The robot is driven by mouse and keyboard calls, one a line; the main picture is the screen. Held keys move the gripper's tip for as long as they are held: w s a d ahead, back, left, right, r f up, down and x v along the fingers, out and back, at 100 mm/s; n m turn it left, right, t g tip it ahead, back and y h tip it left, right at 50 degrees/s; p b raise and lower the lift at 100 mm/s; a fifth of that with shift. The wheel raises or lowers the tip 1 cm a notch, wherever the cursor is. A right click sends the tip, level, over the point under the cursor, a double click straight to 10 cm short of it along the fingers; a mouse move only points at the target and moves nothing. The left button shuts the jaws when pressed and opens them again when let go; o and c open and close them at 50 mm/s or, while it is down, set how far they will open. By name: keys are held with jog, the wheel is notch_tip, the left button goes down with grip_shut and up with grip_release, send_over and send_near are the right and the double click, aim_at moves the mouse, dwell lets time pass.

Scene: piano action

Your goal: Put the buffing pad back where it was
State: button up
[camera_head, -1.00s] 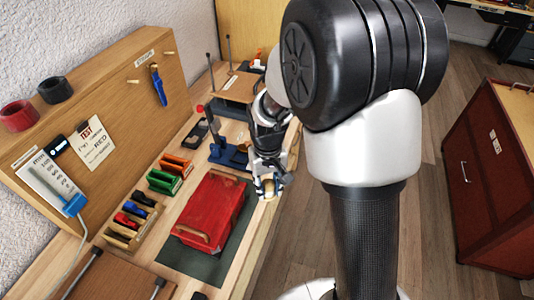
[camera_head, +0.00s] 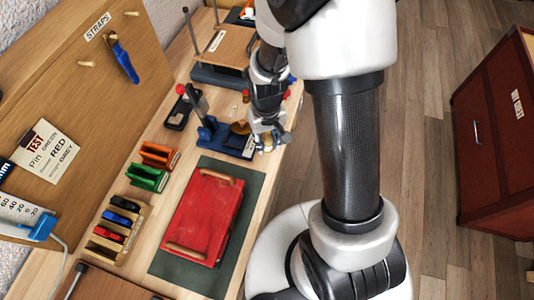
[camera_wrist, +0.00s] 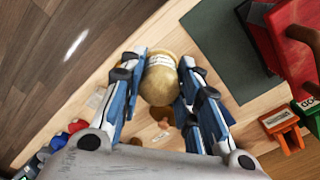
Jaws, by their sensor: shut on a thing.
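The buffing pad (camera_wrist: 160,80) appears to be the round tan piece with a pale label band in the wrist view. My gripper (camera_wrist: 166,66) is shut on it, with one blue-and-grey finger on each side. In the head view my gripper (camera_head: 267,140) is at the bench's right edge, just right of the blue fixture (camera_head: 222,138). The pad is hard to make out there. A brownish round shape (camera_head: 240,127) shows beside the gripper; I cannot tell whether it is the pad or part of the fixture.
A red case (camera_head: 205,215) lies on a dark green mat (camera_head: 254,190). Orange (camera_head: 158,155) and green (camera_head: 147,177) racks stand left of it. Small brown pieces (camera_wrist: 163,124) and a pale tag (camera_wrist: 97,98) lie on the bench near my gripper. Floor is open right of the bench.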

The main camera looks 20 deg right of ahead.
jog(key=shift+w+f+b, duration=0.15)
jog(key=shift+f+b, duration=0.75)
jog(key=shift+f, duration=2.7)
jog(key=shift+f, duration=0.1)
jog(key=o, duration=1)
